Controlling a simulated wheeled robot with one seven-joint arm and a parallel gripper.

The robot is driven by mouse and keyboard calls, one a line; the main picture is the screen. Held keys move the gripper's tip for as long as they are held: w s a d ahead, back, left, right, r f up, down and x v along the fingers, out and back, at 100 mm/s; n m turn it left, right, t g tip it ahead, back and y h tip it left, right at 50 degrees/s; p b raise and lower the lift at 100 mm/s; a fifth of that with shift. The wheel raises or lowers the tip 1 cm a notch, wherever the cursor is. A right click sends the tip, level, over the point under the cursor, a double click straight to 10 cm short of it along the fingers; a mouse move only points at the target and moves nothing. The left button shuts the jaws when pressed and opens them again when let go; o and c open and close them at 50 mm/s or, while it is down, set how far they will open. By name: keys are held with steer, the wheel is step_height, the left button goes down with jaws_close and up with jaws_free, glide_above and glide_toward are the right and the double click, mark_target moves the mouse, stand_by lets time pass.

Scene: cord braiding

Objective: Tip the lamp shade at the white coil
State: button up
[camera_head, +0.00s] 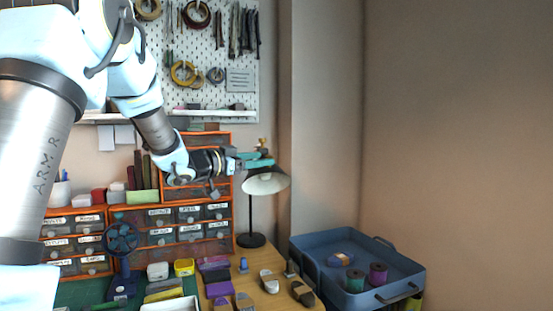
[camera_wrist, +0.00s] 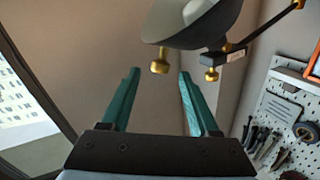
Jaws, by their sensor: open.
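The desk lamp has a black base and stem and a dark shade (camera_head: 265,182) with a pale inside, facing downward in the head view. My gripper (camera_head: 258,160) is open at the top of the shade. In the wrist view, the shade (camera_wrist: 205,22) fills the top, and a small gold knob (camera_wrist: 159,63) hangs from its rim. The knob appears between the tips of my two teal fingers (camera_wrist: 159,76). I cannot tell whether either finger touches it.
Orange-framed drawer units (camera_head: 190,222) stand behind the crowded table, left of the lamp. A pegboard (camera_head: 207,45) with coils and cords is on the wall above. A blue tray (camera_head: 400,262) with spools stands at the right. The wall area above the tray is clear.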

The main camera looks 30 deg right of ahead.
mark_target(278, 169)
steer(key=p+x, duration=0.1)
steer(key=x, duration=0.6)
steer(key=shift+d, duration=0.2)
steer(key=shift+c, duration=0.3)
steer(key=shift+w, duration=0.1)
jaws_close()
stand_by(0.8)
